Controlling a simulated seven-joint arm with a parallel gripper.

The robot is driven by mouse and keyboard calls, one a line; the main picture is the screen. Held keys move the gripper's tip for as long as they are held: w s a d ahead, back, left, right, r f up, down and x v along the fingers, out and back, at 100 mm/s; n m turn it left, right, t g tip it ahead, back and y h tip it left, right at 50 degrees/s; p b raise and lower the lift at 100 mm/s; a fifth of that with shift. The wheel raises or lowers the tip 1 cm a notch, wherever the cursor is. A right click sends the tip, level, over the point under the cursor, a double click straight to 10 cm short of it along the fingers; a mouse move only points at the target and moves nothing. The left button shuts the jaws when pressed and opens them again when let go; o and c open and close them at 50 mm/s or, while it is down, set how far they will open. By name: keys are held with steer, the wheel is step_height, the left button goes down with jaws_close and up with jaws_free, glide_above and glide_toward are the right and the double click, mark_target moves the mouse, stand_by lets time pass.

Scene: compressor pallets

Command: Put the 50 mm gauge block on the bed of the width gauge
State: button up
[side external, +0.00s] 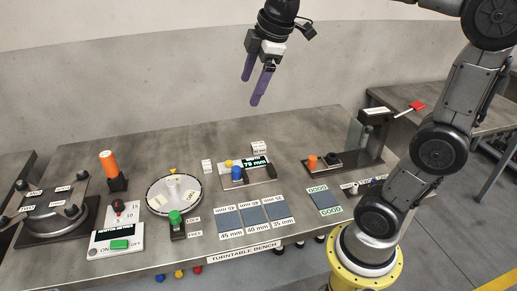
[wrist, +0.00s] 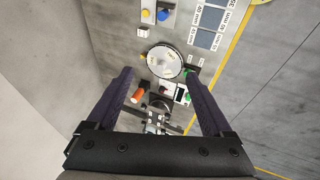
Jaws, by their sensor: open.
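The width gauge (side external: 264,180) stands at the middle of the bench, its display reading 79 mm. It has a blue knob (side external: 237,173) and dark jaws, and no block shows on its bed. Two small white blocks stand near it: one (side external: 207,166) to its left and one (side external: 259,148) behind it. Their markings are too small to read, so I cannot tell which is the 50 mm gauge block. One white block (wrist: 143,31) shows in the wrist view. My gripper (side external: 251,90) is open and empty, high above the bench, its purple fingers pointing down.
A round turntable (side external: 160,207) with a green-knobbed lever (side external: 175,219) lies left of the gauge. An orange-handled tool (side external: 109,165) stands further left. Labelled blue pads (side external: 252,215) lie in front. A taller fixture (side external: 372,125) stands at the right. The bench's back strip is mostly clear.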

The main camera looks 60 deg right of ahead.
steer(key=w+d+f+n+g, duration=0.15)
steer(key=w+d+f, duration=0.25)
steer(key=w+d, duration=0.45)
steer(key=m+g, duration=0.2)
steer(key=g, duration=0.1)
glide_above(258, 144)
step_height(258, 144, down, 18)
steer(key=shift+y, duration=0.4)
steer(key=f, duration=0.6)
steer(key=shift+s+a+f, duration=0.2)
steer(key=shift+s+a, duration=0.1)
steer(key=shift+w+d+f, duration=0.1)
steer(key=shift+d+f, duration=0.05)
steer(key=shift+f, duration=1.45)
steer(key=shift+w+d+f, duration=0.1)
steer(key=shift+f, duration=1.5)
jaws_close()
steer(key=shift+r, duration=0.1)
